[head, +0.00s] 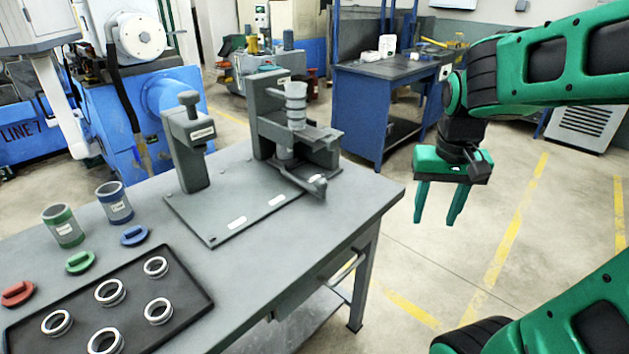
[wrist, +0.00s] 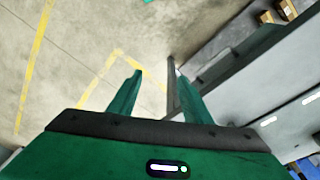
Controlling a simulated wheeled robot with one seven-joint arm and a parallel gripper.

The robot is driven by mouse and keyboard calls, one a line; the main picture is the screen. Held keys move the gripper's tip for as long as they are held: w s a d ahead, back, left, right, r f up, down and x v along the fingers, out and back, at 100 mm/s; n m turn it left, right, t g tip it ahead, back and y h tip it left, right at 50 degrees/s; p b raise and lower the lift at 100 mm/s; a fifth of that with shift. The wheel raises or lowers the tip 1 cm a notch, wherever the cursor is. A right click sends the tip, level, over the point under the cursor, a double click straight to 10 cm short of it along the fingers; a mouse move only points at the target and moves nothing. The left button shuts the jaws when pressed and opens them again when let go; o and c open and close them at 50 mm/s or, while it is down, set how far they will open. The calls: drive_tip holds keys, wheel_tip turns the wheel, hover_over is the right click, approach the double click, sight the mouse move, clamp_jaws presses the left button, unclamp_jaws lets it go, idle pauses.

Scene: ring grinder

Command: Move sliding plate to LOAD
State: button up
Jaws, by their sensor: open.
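The grinder fixture (head: 268,112) stands at the right end of the grey workbench. It has a dark horizontal plate (head: 322,136), which looks like the sliding plate, and a lever with a rounded end (head: 318,187) low at its front right. A ringed metal cylinder (head: 295,105) stands at this plate. Pale labels (head: 237,222) lie along the base plate (head: 215,228); their words are too small to read. My gripper (head: 436,222) is open and empty, pointing down, right of the bench and apart from the fixture. Its open fingers show in the wrist view (wrist: 160,76) over floor, beside the bench.
A grey upright block (head: 188,145) stands left of the fixture. A black tray (head: 130,300) with several metal rings, two cups (head: 115,203) and coloured knobbed pieces (head: 134,236) are at the left. A blue cabinet (head: 375,110) stands behind. The floor below my gripper is clear.

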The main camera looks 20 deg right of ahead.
drive_tip(key=w+a+r+t, duration=0.1)
drive_tip(key=w+a, duration=0.3)
drive_tip(key=w, duration=0.7)
drive_tip(key=n+t, duration=0.2)
approach(323, 180)
drive_tip(key=x, duration=1.1)
drive_tip(key=shift+w, duration=0.15)
clamp_jaws()
